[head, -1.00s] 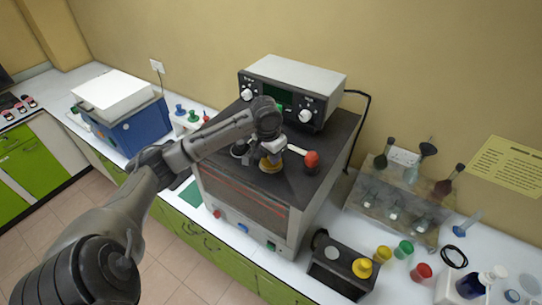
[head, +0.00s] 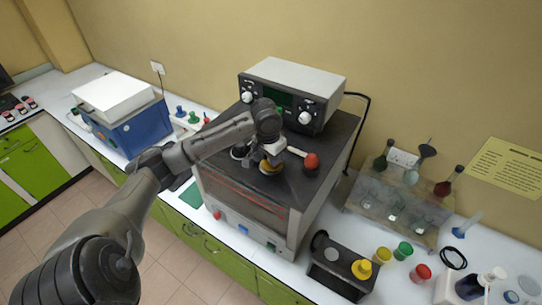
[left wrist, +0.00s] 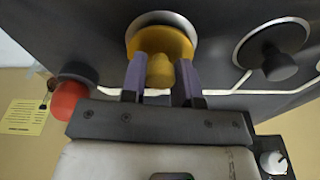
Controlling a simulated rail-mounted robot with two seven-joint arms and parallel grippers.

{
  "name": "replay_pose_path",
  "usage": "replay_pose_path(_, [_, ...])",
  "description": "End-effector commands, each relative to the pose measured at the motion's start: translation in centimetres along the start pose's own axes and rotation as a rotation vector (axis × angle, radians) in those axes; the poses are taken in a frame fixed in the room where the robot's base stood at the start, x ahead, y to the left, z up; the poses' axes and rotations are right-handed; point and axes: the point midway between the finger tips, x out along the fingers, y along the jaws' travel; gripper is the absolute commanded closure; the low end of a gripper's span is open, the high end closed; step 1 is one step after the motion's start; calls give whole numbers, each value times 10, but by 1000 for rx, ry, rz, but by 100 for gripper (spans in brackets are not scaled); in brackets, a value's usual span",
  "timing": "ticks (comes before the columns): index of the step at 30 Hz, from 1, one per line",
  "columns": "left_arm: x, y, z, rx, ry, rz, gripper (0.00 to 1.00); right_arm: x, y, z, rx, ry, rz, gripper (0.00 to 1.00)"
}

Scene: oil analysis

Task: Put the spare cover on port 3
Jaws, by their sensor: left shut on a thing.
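My left gripper (head: 270,158) is over the dark top of the oven-like box (head: 325,185). Its two fingers (left wrist: 161,85) are shut on the knob of a yellow cover (left wrist: 178,42), one finger on each side. The yellow cover (head: 270,169) is at a pale port ring on the box top. I cannot tell if it is fully seated. A red cover (head: 311,160) is to its right in the head view, and a black cover (left wrist: 280,66) sits in another ring. Another yellow cover (head: 362,268) is on a small dark block (head: 340,272). I see no port numbers.
A grey instrument with knobs (head: 290,88) stands at the back of the box. Yellow, green and red cups (head: 403,250) stand on the counter at right, by a glassware rack (head: 390,205). A blue box (head: 130,120) is at left.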

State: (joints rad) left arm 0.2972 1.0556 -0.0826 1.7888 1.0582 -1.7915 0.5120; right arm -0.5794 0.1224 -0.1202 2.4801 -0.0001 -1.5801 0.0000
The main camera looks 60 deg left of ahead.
Motion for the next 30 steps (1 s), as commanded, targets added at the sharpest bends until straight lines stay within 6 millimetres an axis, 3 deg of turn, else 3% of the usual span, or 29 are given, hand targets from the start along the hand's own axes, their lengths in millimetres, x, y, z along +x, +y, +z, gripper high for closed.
replay_pose_path(24, [8, 0, 3, 0, 1, 0, 96, -8, -1, -2, 5, -1, -4, 100])
replay_pose_path(25, [8, 0, 3, 0, 0, 0, 69, -8, -1, -2, 5, -1, -4, 100])
replay_pose_path(30, [8, 0, 3, 0, 0, 0, 53, -8, 0, -2, 3, -1, -2, 100])
